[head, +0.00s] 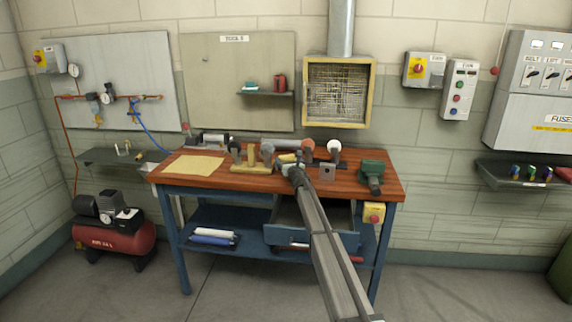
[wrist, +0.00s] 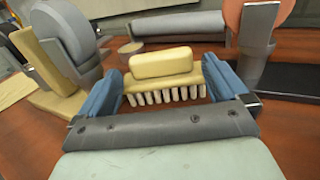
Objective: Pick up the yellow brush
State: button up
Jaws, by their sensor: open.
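The yellow brush (wrist: 163,72) sits on the wooden workbench in the wrist view, with a rounded yellow handle on top and a row of pale bristles below. My gripper (wrist: 165,90) is open, with one blue finger at each end of the brush. The brush lies between the fingers; I cannot tell whether either finger touches it. In the head view the brush (head: 287,158) is a small yellow shape just beyond my gripper (head: 291,168), partly hidden by it.
Grinding wheels and a yellow block (head: 250,168) stand left of my gripper. A grey cylinder (wrist: 178,27) lies behind the brush. An orange disc on a grey stand (wrist: 257,45) is close on the right. A green tool (head: 372,174) stands farther right on the workbench (head: 345,188).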

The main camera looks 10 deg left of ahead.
aim_at(287, 158)
jog(key=x, duration=0.5)
jog(key=shift+s, duration=0.1)
jog(key=shift+c, duration=0.4)
jog(key=c, duration=0.8)
jog(key=shift+c, duration=0.2)
jog(key=shift+r, duration=0.1)
